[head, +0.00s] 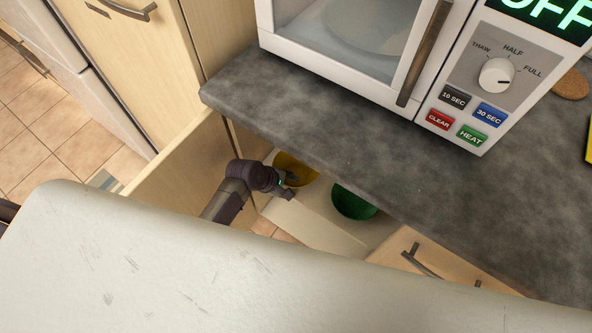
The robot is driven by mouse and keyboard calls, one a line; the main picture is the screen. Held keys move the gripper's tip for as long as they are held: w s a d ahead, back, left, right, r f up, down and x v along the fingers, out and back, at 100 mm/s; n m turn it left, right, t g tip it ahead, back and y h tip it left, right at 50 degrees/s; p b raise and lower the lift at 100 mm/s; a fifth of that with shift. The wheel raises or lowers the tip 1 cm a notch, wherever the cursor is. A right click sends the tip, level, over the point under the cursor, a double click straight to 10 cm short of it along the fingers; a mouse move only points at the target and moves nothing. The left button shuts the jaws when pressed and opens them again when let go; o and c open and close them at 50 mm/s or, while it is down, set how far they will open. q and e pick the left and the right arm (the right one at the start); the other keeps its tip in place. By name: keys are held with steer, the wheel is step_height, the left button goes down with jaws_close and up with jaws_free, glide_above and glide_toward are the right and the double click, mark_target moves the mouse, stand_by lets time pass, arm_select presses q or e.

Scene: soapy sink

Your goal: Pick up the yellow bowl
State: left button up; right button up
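The yellow bowl (303,170) sits inside the open cabinet under the grey counter, in the middle of the head view. The counter edge and my gripper hide part of it. My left gripper (290,189) is at the bowl's near left side, pointing toward it and overlapping its rim in the picture. Its fingers are small and dark, so I cannot tell whether they are open or shut, or whether they touch the bowl. My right gripper is not in view.
A green bowl (354,203) stands to the right of the yellow bowl. The dark grey counter (330,125) overhangs both and carries a white microwave (432,122). An open wooden cabinet door (182,168) stands left of my arm. A drawer handle (428,262) juts out at lower right.

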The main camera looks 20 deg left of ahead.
arm_select(q)
jaws_close()
steer(key=shift+r, duration=0.15)
stand_by(0.4)
